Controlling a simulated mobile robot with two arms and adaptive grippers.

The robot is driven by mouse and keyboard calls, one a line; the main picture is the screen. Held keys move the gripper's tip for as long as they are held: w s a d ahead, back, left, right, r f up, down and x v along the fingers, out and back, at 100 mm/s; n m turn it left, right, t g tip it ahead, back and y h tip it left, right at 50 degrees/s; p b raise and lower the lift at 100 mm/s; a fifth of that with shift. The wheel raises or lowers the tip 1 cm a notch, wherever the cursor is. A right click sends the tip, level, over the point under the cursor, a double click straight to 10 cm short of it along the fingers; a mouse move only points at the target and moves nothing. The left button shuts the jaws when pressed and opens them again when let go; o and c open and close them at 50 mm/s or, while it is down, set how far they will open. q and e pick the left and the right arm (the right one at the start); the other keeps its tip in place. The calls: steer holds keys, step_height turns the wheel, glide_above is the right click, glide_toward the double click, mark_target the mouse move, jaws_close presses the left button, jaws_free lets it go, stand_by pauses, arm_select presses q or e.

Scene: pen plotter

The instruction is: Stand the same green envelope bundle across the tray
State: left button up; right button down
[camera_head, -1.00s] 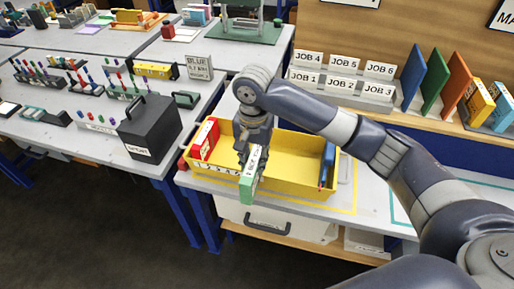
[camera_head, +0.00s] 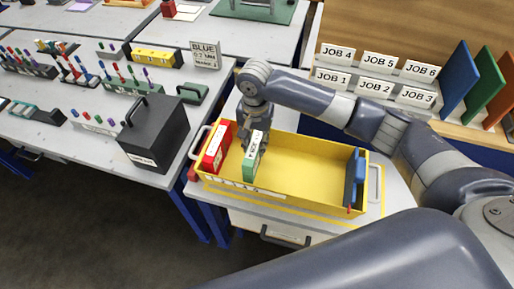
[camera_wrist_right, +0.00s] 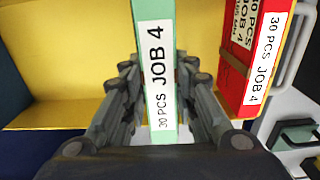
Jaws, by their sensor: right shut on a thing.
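The green envelope bundle (camera_head: 250,164) has a white label; in the right wrist view (camera_wrist_right: 142,12) the label reads "30 PCS JOB 4". My right gripper (camera_head: 254,141) is shut on it from above. The bundle stands upright in the left part of the yellow tray (camera_head: 308,162), to the right of the red bundle (camera_head: 215,148). I cannot tell whether its lower edge touches the tray floor. In the right wrist view the bundle is between the fingers (camera_wrist_right: 157,90). My left gripper is not in view.
The red bundle stands at the tray's left end, and a blue item (camera_head: 354,176) stands at its right end. The tray's middle is free. A black box (camera_head: 152,130) sits on the bench to the left. Job label holders (camera_head: 376,88) stand behind the tray.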

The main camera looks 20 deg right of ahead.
step_height(320, 180, down, 3)
steer(key=shift+w+r, duration=0.1)
steer(key=shift+r, duration=0.1)
steer(key=shift+f, duration=0.5)
steer(key=c, duration=1.5)
jaws_free()
steer(key=shift+o, duration=1)
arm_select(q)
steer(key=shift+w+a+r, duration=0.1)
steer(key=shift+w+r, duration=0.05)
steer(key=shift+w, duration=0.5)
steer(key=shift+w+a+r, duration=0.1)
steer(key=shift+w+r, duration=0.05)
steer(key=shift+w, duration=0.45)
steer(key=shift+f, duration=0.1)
arm_select(e)
step_height(320, 180, up, 12)
steer(key=shift+f+b, duration=0.25)
steer(key=shift+b, duration=0.15)
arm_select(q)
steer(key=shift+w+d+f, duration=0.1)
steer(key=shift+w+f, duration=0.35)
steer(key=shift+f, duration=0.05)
arm_select(e)
steer(key=shift+r, duration=0.35)
